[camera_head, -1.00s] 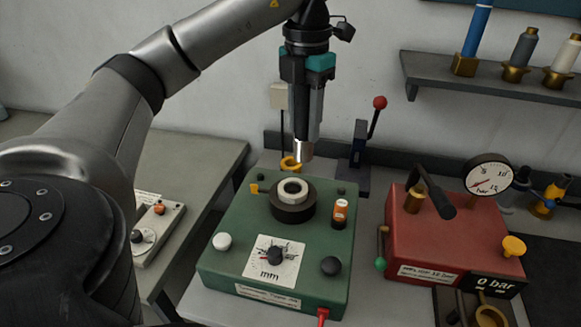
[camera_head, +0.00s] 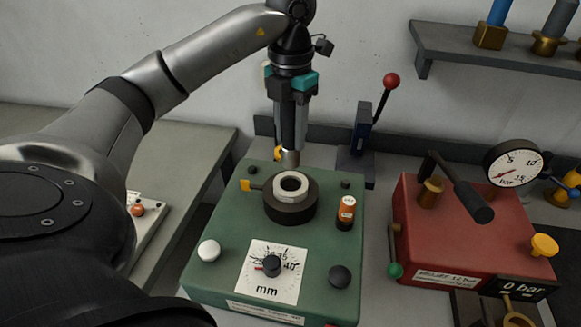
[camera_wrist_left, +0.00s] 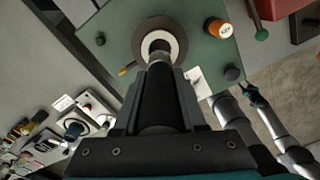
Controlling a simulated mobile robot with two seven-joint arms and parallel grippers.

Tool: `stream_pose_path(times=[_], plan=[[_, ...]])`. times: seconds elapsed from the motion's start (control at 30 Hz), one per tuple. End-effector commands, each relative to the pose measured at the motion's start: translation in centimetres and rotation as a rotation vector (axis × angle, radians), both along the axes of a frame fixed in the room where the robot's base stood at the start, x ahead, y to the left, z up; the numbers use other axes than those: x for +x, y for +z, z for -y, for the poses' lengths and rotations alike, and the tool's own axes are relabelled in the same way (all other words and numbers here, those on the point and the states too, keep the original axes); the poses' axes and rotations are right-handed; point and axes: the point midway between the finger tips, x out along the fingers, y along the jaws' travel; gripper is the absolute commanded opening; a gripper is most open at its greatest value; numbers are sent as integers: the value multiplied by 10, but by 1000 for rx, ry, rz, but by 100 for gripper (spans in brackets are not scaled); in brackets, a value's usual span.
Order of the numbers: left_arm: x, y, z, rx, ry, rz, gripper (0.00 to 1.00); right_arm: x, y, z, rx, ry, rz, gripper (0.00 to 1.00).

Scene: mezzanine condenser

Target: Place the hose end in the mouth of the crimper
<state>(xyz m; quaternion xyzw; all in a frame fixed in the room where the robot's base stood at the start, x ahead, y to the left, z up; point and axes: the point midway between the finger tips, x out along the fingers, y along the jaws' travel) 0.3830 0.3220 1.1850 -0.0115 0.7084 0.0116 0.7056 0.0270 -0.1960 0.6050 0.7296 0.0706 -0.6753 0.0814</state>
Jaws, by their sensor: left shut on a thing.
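The crimper is a green box (camera_head: 225,265) with a raised black ring on top. Its mouth (camera_head: 291,183) is a pale, hollow insert inside that ring. My left gripper (camera_head: 291,148) points straight down, shut on the hose end (camera_head: 290,159), whose metal tip shows below the fingers. In the head view the tip appears just above and behind the mouth. In the left wrist view the hose end (camera_wrist_left: 159,47) overlaps the near part of the ring (camera_wrist_left: 178,30). The exact height gap is hard to tell.
An orange-capped cylinder (camera_head: 347,209), a white knob (camera_head: 208,251) and a black knob (camera_head: 340,276) stand on the crimper. A red-handled lever press (camera_head: 362,140) stands behind. A red pressure box (camera_head: 455,235) with a gauge (camera_head: 515,164) is at the right.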

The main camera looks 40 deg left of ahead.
Motion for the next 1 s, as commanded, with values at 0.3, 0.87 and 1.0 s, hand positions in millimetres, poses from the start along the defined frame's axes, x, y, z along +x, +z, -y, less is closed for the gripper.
stream_pose_path(times=[0.3,0.87,1.0], plan=[[0,-47,0,0,0,3,0,8,-2,-11,15,-3,14,50],[1,-90,0,0,0,5,0,9,-4,-10,14,0,15,50],[0,-93,0,0,0,4,0,8,-6,-7,10,2,15,50]])
